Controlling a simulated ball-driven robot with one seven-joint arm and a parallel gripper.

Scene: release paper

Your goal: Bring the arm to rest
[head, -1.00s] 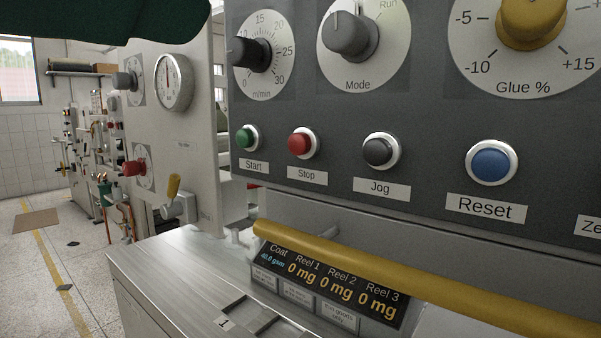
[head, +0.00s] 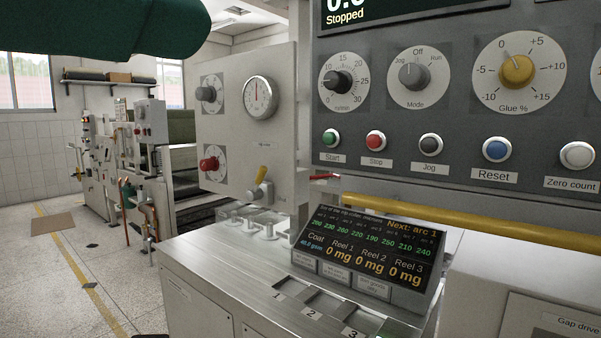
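A dark green part of my arm (head: 110,28) crosses the top left of the head view. My gripper is outside the picture, so its fingers cannot be seen. The control panel (head: 455,110) fills the upper right, with its display reading "Stopped". The mode knob (head: 414,76) points at about Off. My arm is apart from the panel and the bench in the picture.
A metal bench (head: 215,262) carries a small display (head: 368,250) showing 0 mg for three reels, and numbered slots. A yellow bar (head: 470,222) runs below the panel. A side panel with a gauge (head: 260,97) stands left. Open floor (head: 50,290) lies at the left.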

